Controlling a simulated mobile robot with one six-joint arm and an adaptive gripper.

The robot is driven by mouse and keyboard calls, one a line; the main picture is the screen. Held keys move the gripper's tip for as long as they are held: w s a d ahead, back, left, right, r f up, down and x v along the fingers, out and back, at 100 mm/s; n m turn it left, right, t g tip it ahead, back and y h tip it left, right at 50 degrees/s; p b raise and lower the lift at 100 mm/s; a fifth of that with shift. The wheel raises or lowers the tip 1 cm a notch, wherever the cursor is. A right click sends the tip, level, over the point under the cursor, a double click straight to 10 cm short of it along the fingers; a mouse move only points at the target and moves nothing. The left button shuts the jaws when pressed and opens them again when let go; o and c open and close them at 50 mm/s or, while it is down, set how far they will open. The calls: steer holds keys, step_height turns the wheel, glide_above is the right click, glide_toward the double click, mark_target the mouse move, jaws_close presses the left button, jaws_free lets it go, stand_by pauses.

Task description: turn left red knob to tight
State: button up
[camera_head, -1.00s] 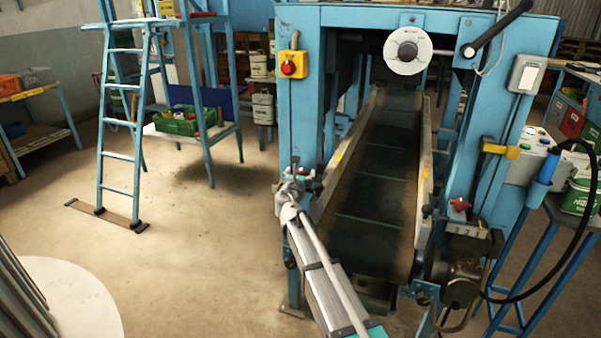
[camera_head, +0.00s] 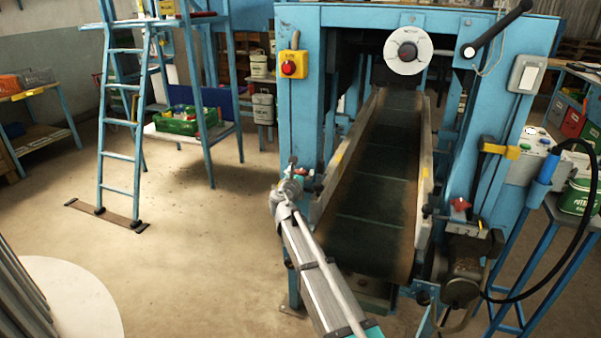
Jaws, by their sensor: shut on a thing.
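The blue machine (camera_head: 300,120) has a sloping dark conveyor belt (camera_head: 370,185) in its middle. The left red knob (camera_head: 304,172) is small, at the left side of the belt's frame. My gripper (camera_head: 295,180) is at this knob and is shut on it, though the fingers are small and the knob is mostly hidden by them. My arm reaches up to it from the bottom of the view. A right red knob (camera_head: 460,203) sits across the belt, above a small number plate (camera_head: 466,228), apart from my gripper. The angle of the left knob cannot be read.
A yellow box with a red button (camera_head: 290,65) is on the machine's left post. A blue ladder (camera_head: 120,130) stands at the left. Open floor (camera_head: 200,240) lies left of my arm.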

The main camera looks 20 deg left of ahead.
steer(key=shift+m+h, duration=0.5)
steer(key=shift+h, duration=0.3)
steer(key=o, duration=0.8)
steer(key=shift+o, duration=0.2)
steer(key=shift+s, duration=0.1)
steer(key=s+a, duration=0.1)
steer(key=s, duration=1)
steer(key=shift+s, duration=0.4)
steer(key=shift+s, duration=0.1)
